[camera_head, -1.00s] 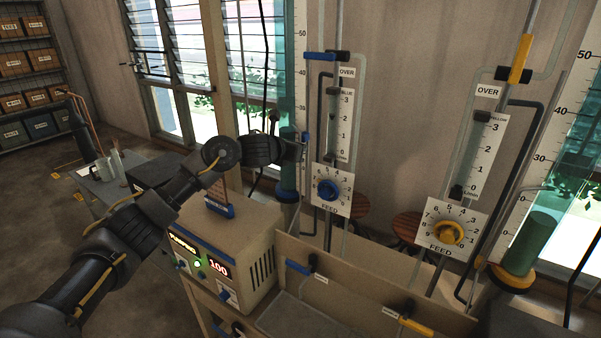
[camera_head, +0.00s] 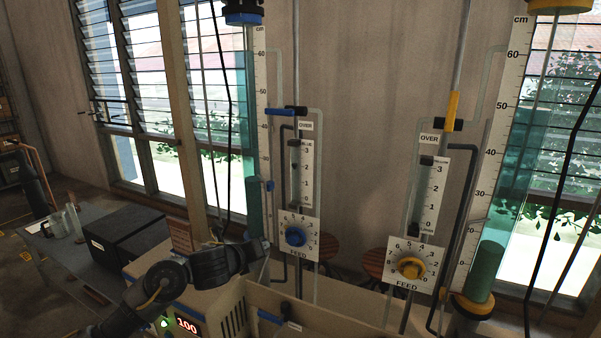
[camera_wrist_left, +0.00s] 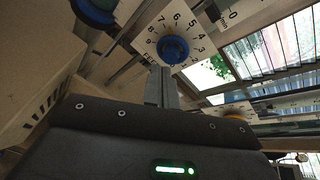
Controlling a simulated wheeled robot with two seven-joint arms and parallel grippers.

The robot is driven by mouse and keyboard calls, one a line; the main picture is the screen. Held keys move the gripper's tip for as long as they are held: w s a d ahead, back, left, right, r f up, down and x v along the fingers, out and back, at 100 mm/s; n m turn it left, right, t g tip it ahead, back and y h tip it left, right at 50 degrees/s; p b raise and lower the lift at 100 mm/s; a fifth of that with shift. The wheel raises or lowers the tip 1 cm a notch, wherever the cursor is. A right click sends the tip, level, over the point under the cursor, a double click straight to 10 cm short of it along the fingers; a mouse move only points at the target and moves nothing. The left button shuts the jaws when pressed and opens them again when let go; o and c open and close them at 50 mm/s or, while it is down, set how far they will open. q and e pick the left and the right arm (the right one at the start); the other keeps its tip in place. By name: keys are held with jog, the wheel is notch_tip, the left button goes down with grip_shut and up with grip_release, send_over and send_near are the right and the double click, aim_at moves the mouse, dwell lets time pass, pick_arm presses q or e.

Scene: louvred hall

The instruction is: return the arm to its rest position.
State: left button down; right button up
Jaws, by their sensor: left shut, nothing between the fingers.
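My left arm comes in from the lower left in the head view. Its gripper (camera_head: 266,246) is shut and empty, just left of and below the blue feed dial (camera_head: 295,236). In the left wrist view the shut fingers (camera_wrist_left: 161,88) point toward the same blue dial (camera_wrist_left: 173,49) on its white numbered plate. From these views I cannot tell whether the fingertips touch anything. My right gripper is out of view.
A beige box with a red "100" display (camera_head: 187,325) stands below my left forearm. The yellow feed dial (camera_head: 411,268) is to the right. Tall scales, pipes and a green-based column (camera_head: 485,272) stand close by. A black box (camera_head: 125,236) sits on a bench at left.

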pick_arm(q)
jog(key=s+a+f+n+g+y, duration=0.3)
jog(key=s+f+n, duration=1.45)
jog(key=s, duration=0.35)
jog(key=s+a+f+n+g+y, duration=0.1)
jog(key=s+a+f+n+g, duration=0.15)
jog(key=s+n, duration=0.4)
jog(key=s+a+f+n+g, duration=0.2)
jog(key=s+a+f+n, duration=0.1)
jog(key=s, duration=0.7)
jog(key=s+a+f+n+g+y, duration=0.1)
jog(key=s+a+f+n+g, duration=0.1)
jog(key=s+n, duration=0.45)
jog(key=s+f+m+b, duration=0.1)
jog(key=s+f+b, duration=0.1)
jog(key=f, duration=1.4)
jog(key=s+f+m+b, duration=0.1)
jog(key=s+f+b, duration=0.15)
jog(key=f, duration=1.35)
jog(key=s+a+f+g+b, duration=0.2)
jog(key=s+a+f+b, duration=0.1)
jog(key=s+f, duration=1.2)
notch_tip(320, 180, down, 3)
jog(key=shift+s+a+f, duration=0.1)
jog(key=shift+s+a, duration=0.05)
